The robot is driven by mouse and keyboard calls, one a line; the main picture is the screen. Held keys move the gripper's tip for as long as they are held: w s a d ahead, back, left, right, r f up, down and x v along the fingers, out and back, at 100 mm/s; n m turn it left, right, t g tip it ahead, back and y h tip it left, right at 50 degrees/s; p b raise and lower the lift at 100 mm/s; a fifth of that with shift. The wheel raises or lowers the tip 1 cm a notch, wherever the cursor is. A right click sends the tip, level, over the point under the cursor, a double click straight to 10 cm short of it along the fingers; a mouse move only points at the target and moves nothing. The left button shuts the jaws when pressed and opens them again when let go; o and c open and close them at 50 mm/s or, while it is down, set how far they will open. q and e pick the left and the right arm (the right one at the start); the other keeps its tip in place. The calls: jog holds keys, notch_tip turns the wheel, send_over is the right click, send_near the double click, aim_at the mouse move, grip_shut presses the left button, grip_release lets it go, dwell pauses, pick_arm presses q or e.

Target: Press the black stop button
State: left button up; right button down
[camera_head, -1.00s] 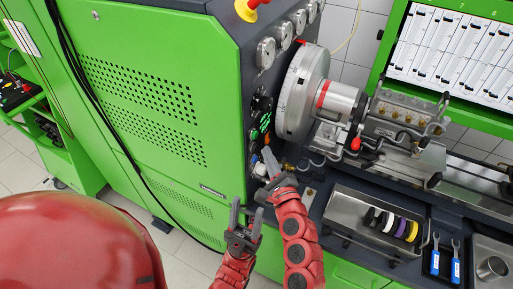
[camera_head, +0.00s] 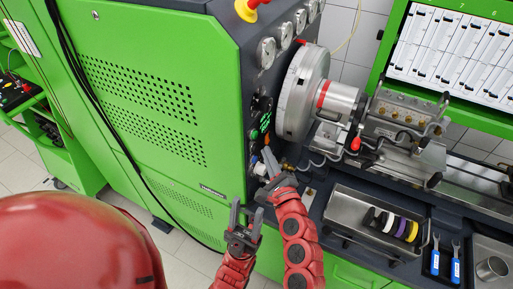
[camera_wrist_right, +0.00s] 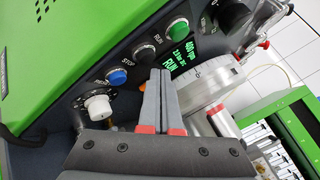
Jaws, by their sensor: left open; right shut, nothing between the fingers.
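The black stop button (camera_wrist_right: 144,55) sits on the dark control panel in the right wrist view, beside the "STOP" label. A blue button (camera_wrist_right: 117,76) is on its left and a green button (camera_wrist_right: 177,30) on its upper right. My right gripper (camera_wrist_right: 161,76) is shut and empty, its tips just below and right of the black button; contact cannot be told. In the head view the right gripper (camera_head: 268,157) is at the panel edge, and the black button cannot be made out. My left gripper (camera_head: 245,214) is open and empty, lower left of the right one.
A lit display (camera_wrist_right: 185,58) reading "RUN" lies right of the black button. A white knob (camera_wrist_right: 99,107) is left of the gripper. The round metal flywheel (camera_head: 302,92) is close to the panel. A metal tray (camera_head: 345,212) with coloured rings stands to the right.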

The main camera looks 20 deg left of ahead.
jog(key=shift+a, duration=0.9)
dwell(1.2)
jog(key=shift+d, duration=0.1)
jog(key=shift+d+b, duration=0.3)
jog(key=shift+d, duration=0.5)
jog(key=d+b, duration=0.1)
jog(key=d, duration=0.4)
jog(key=shift+s+b, duration=0.1)
jog(key=shift+b, duration=0.2)
